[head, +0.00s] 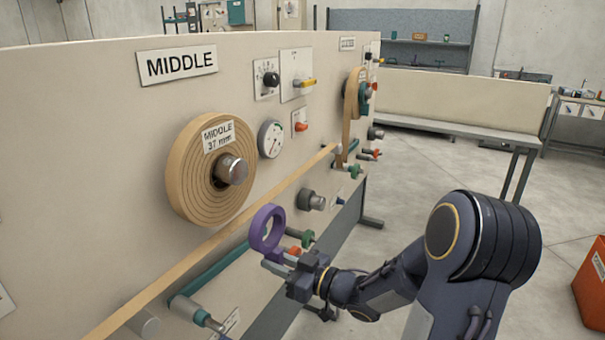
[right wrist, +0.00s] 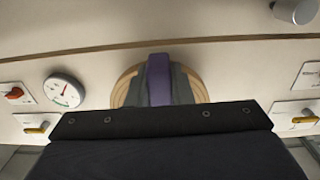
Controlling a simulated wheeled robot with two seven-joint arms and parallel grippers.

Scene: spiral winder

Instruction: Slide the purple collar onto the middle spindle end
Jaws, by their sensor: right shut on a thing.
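The purple collar (head: 266,212) is a ring held upright in my right gripper (head: 278,262). The gripper is shut on the collar's lower edge, with the arm coming in from the right. In the right wrist view the collar (right wrist: 159,80) shows edge-on between the grey fingers. The middle spindle end (head: 233,170) is a bare metal stub sticking out of a tan wound roll (head: 190,180) labelled "MIDDLE 37 mm". The collar is apart from the stub, lower and to its right in the head view. My left gripper is not in view.
A tan strip (head: 215,240) runs diagonally across the panel below the roll. A gauge (head: 271,139), knobs and a yellow-handled switch (head: 303,83) sit right of the roll. A second roll (head: 352,105) is farther along. Several rods and a metal roller (head: 312,200) stick out below.

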